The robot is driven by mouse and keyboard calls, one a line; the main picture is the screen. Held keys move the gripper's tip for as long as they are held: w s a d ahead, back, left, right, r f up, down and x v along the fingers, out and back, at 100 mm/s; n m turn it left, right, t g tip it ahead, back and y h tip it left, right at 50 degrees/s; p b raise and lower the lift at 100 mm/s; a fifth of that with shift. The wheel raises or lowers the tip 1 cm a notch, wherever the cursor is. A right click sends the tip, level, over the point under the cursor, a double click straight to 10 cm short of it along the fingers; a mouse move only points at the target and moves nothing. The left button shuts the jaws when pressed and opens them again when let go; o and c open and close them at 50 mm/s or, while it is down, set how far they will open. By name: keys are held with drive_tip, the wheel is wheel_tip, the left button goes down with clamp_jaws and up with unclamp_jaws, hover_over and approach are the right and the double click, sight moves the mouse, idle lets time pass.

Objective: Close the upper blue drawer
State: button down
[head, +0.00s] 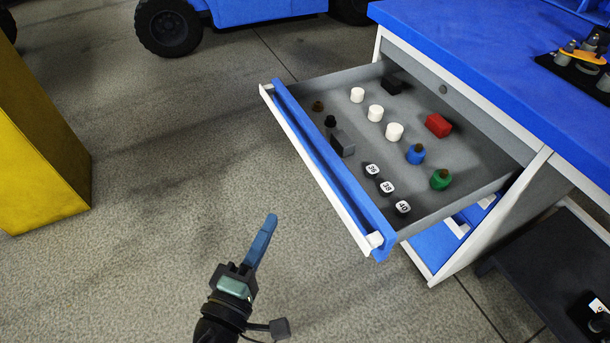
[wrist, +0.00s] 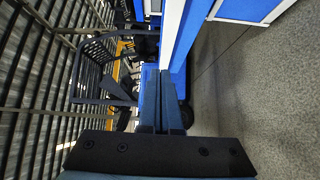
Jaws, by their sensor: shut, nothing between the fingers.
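The upper blue drawer (head: 330,168) is pulled out of the workbench in the head view, with its blue and white front toward the lower left. Its grey tray holds white cylinders, a red block, blue and green pieces and several black pieces. My gripper (head: 270,222) is shut and empty. It is in front of the drawer's face, to the lower left and apart from it. In the wrist view the shut fingers (wrist: 162,75) point at a blue and white edge (wrist: 183,40), which seems to be the drawer front.
The blue-topped workbench (head: 480,55) stands at the upper right. Blue lower drawers (head: 440,262) show below. A dark platform (head: 545,265) is at the lower right. A yellow block (head: 38,140) stands at the left, and a blue vehicle (head: 250,10) at the back. The floor between is clear.

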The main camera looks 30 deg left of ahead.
approach(314, 167)
drive_tip(key=w+a, duration=0.3)
drive_tip(key=shift+w+d, duration=0.8)
drive_tip(key=shift+w, duration=0.2)
drive_tip(key=shift+w+d, duration=0.35)
drive_tip(key=shift+w, duration=0.15)
